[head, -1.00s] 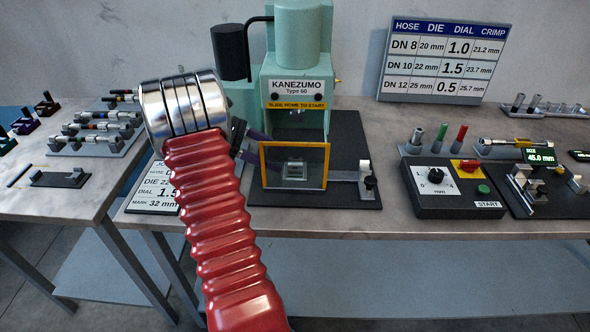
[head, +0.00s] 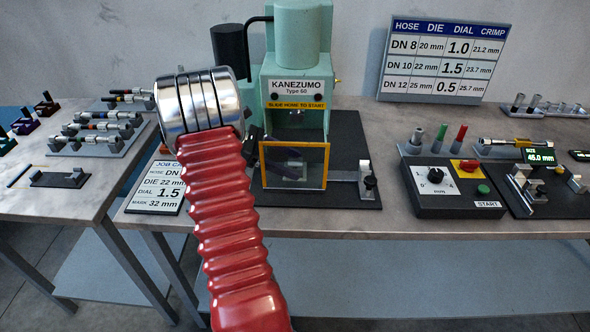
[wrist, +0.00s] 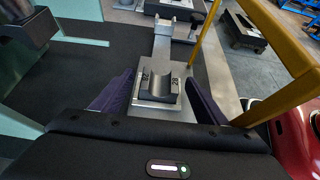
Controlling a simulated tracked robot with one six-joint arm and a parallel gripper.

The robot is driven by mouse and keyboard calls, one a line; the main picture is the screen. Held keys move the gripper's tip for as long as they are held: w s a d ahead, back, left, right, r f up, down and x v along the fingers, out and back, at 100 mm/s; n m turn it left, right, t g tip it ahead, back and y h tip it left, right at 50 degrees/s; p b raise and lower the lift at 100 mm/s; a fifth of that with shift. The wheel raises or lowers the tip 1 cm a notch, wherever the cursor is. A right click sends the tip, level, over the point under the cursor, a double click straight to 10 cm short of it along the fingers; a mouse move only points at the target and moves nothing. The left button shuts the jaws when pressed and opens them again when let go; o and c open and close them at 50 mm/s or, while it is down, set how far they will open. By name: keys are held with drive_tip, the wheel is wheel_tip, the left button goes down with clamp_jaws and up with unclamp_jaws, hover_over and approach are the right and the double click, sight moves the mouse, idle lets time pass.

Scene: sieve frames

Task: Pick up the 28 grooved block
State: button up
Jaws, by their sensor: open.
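In the head view my gripper (head: 288,164) shows dimly behind the yellow-framed window (head: 293,185) of the green press (head: 297,73). There it hides most of the block.
The yellow guard frame (wrist: 268,40) stands close to the right of my gripper in the wrist view. A metal bar runs out from the plate to an end stop (head: 368,178). A control box (head: 447,190) and job card (head: 158,190) flank the press.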

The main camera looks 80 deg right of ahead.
drive_tip(key=shift+c, duration=0.5)
drive_tip(key=c, duration=1.5)
drive_tip(key=shift+o, duration=0.2)
drive_tip(key=shift+r, duration=0.1)
wheel_tip(320, 180, up, 18)
